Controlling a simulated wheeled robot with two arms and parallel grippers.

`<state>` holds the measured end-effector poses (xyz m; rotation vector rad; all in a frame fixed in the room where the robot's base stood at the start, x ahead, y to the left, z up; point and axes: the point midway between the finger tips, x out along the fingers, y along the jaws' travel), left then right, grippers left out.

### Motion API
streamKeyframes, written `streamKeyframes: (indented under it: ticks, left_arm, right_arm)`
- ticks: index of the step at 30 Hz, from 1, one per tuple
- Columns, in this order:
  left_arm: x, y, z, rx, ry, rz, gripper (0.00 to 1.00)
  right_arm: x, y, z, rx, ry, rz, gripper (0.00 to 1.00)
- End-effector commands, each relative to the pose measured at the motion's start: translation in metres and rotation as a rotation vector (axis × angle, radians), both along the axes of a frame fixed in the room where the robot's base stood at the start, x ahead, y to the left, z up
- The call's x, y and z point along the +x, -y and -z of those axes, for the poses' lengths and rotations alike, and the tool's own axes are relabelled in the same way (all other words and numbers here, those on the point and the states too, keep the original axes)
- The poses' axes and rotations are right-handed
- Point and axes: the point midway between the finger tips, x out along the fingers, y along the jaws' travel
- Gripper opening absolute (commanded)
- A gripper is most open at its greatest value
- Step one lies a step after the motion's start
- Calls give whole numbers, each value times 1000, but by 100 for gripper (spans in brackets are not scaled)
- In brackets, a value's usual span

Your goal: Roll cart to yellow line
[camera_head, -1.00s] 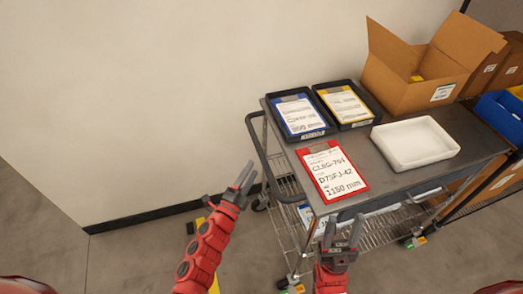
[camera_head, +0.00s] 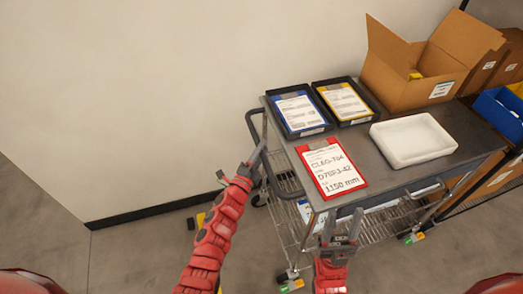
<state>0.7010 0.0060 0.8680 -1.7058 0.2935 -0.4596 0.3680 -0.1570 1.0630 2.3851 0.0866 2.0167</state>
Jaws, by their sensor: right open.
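The cart (camera_head: 370,172) has a dark grey top, a wire lower shelf and a black push handle (camera_head: 252,128) at its left end. My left gripper (camera_head: 259,152) is beside the handle, overlapping it in the picture; I cannot tell if it touches or how its jaws stand. My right gripper (camera_head: 342,226) is open at the cart's near edge, below the red clipboard, with nothing visible between its fingers. A yellow strip on the floor (camera_head: 201,219), likely the yellow line, shows left of the cart, mostly hidden behind my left arm.
On the cart are a red clipboard (camera_head: 333,170), two black trays with blue (camera_head: 277,108) and yellow (camera_head: 347,82) clipboards, a white bin (camera_head: 413,141) and an open cardboard box (camera_head: 400,88). The wall (camera_head: 120,110) is behind. A rack with blue bins (camera_head: 497,113) stands right. Floor at left is clear.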

Motion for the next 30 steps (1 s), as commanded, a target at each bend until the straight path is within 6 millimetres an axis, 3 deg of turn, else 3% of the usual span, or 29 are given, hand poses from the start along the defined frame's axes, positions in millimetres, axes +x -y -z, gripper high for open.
streamKeyframes:
  ticks: [1,5,6,30]
  left_arm:
    - [0,0,0,0,0,0,24]
    - [0,0,0,0,0,0,1]
    - [0,0,0,0,0,0,0]
    - [0,0,1,0,-1,0,0]
  right_arm:
    - [0,0,0,0,0,0,50]
    - [0,0,0,0,0,0,50]
    - [0,0,0,0,0,0,50]
    - [0,0,0,0,0,0,50]
